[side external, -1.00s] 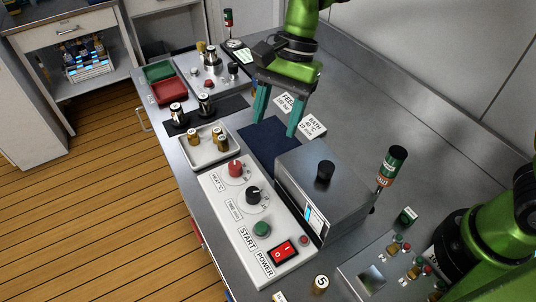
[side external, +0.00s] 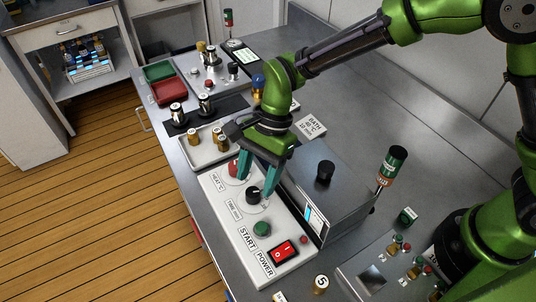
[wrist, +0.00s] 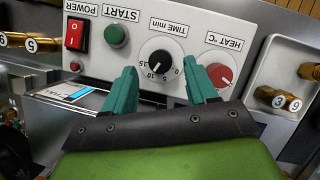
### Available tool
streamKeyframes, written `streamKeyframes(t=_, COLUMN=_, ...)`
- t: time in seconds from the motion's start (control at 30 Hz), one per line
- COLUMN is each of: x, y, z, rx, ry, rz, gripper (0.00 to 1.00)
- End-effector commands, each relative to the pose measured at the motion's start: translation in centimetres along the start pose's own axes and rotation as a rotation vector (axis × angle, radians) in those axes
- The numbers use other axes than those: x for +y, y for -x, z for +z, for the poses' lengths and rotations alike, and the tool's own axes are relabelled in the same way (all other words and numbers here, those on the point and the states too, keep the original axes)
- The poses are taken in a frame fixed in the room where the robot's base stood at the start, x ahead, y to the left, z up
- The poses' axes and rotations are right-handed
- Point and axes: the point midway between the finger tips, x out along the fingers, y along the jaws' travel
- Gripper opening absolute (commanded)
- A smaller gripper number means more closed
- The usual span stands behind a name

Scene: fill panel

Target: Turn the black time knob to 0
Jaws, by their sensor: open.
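The black time knob (side external: 253,195) sits on the white control panel (side external: 232,221), between the red heat knob (side external: 234,168) and the green start button (side external: 262,229). In the wrist view the time knob (wrist: 159,62) has a white pointer line and a dial marked 0, 5, 10 and 15; the line points toward the 5–10 side, though I cannot read it exactly. My gripper (side external: 258,181) is open, its teal fingers just above the panel near the time knob. In the wrist view the fingertips (wrist: 164,76) are apart, with the knob beyond and between them. Contact is not visible.
A red power switch (side external: 284,252) is at the panel's near end. A grey metal box with a black knob (side external: 325,172) stands right of the panel. A tray with several brass-coloured vials (side external: 204,147) lies behind it.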

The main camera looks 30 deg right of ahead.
Motion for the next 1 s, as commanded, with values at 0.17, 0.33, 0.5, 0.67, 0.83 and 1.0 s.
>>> streamKeyframes(t=0.17, x=0.0, y=-2.2, z=0.0, rx=0.0, ry=0.0, rz=0.001, gripper=0.57)
streamKeyframes(t=0.33, x=0.0, y=-2.8, z=0.0, rx=0.0, ry=0.001, rz=0.0, gripper=0.57)
streamKeyframes(t=0.5, x=0.0, y=-2.8, z=0.0, rx=0.0, ry=0.001, rz=-0.001, gripper=0.57)
streamKeyframes(t=0.67, x=0.0, y=-2.8, z=0.0, rx=0.0, ry=0.001, rz=-0.001, gripper=0.42)
streamKeyframes(t=0.83, x=0.0, y=-2.8, z=0.0, rx=0.0, ry=0.001, rz=-0.001, gripper=0.16)
streamKeyframes(t=1.0, x=0.0, y=-2.8, z=0.0, rx=-0.001, ry=0.001, rz=0.0, gripper=0.02)
